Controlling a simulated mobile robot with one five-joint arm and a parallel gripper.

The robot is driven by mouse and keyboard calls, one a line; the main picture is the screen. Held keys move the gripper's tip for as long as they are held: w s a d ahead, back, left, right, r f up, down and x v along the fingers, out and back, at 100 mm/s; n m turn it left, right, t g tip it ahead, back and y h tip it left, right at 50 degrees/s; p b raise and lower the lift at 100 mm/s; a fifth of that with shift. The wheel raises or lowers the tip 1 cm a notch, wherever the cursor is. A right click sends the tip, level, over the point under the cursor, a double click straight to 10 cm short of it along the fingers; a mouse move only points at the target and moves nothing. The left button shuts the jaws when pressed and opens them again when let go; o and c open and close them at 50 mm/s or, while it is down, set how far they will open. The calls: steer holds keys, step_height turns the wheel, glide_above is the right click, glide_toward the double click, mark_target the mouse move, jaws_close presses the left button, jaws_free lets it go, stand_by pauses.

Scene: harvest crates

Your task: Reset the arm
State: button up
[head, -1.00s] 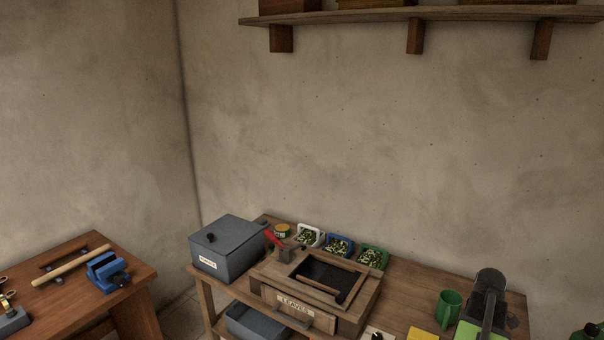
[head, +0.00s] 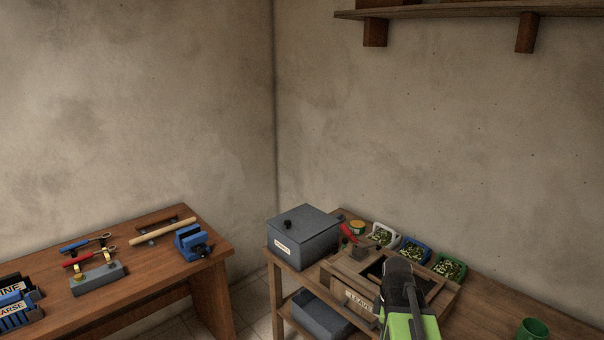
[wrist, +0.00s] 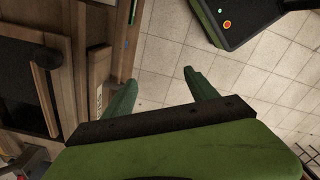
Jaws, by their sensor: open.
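My gripper (wrist: 160,78) shows in the wrist view with its two green fingers spread apart and nothing between them. Tiled floor lies below the fingers, and the bench edge runs close along the left finger. In the head view my grey and green arm reaches up from the lower edge, in front of the wooden leaves box (head: 346,295). It covers part of that box's label and dark opening. The gripper's fingers cannot be made out in the head view.
A grey lidded box (head: 305,240) stands left of the leaves box. White, blue (head: 413,252) and green (head: 449,268) crates with leafy contents stand behind it. A green mug (head: 532,329) is at lower right. A second table (head: 150,275) at left holds tools and a blue vise (head: 192,241).

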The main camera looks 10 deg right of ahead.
steer(key=s+a+m, duration=0.2)
steer(key=a+m, duration=1)
steer(key=a, duration=0.3)
steer(key=shift+a+m, duration=0.15)
steer(key=shift+m, duration=0.25)
